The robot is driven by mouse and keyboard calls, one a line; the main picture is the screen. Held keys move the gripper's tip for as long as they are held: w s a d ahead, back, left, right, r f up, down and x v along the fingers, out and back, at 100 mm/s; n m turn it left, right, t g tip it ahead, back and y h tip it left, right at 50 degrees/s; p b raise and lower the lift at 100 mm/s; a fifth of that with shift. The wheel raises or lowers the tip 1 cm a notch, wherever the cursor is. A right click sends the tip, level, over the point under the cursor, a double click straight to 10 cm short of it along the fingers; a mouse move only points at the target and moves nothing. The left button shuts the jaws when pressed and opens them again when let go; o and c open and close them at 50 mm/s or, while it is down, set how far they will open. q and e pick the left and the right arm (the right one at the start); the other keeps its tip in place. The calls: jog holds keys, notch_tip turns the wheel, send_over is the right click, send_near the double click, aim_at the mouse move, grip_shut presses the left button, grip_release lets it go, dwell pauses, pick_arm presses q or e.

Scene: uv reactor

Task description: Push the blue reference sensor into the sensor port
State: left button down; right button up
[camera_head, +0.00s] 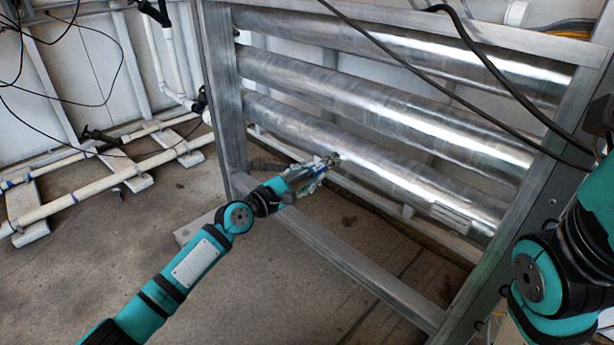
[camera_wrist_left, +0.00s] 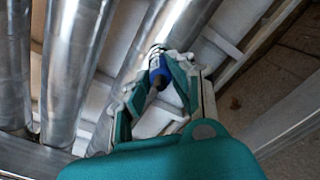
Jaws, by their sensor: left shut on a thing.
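The blue reference sensor (camera_wrist_left: 158,72) shows in the left wrist view between the two fingers of my left gripper (camera_wrist_left: 160,82). The gripper is shut on it. The sensor's far end points at a small metallic sensor port (camera_wrist_left: 157,49) on the side of a shiny tube. The sensor's end meets or nearly meets the port; how deep it sits cannot be told. In the head view my left gripper (camera_head: 322,166) reaches the lowest tube, with the port (camera_head: 335,157) just beyond its fingertips. The fingers hide most of the sensor there. My right gripper is out of view.
Several metal tubes (camera_head: 390,105) lie across a grey metal frame (camera_head: 222,95). A lower frame bar (camera_head: 345,262) runs beneath my left gripper. Black cables (camera_head: 470,75) hang across the upper right. White pipes (camera_head: 85,185) lie on the floor at left. Open floor (camera_head: 260,290) lies below.

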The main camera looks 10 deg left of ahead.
pick_arm(q)
jog(key=shift+w+d, duration=0.2)
jog(key=shift+w, duration=0.15)
dwell(0.3)
jog(key=c, duration=1.1)
grip_release()
jog(key=shift+o, duration=0.2)
jog(key=shift+s, duration=0.1)
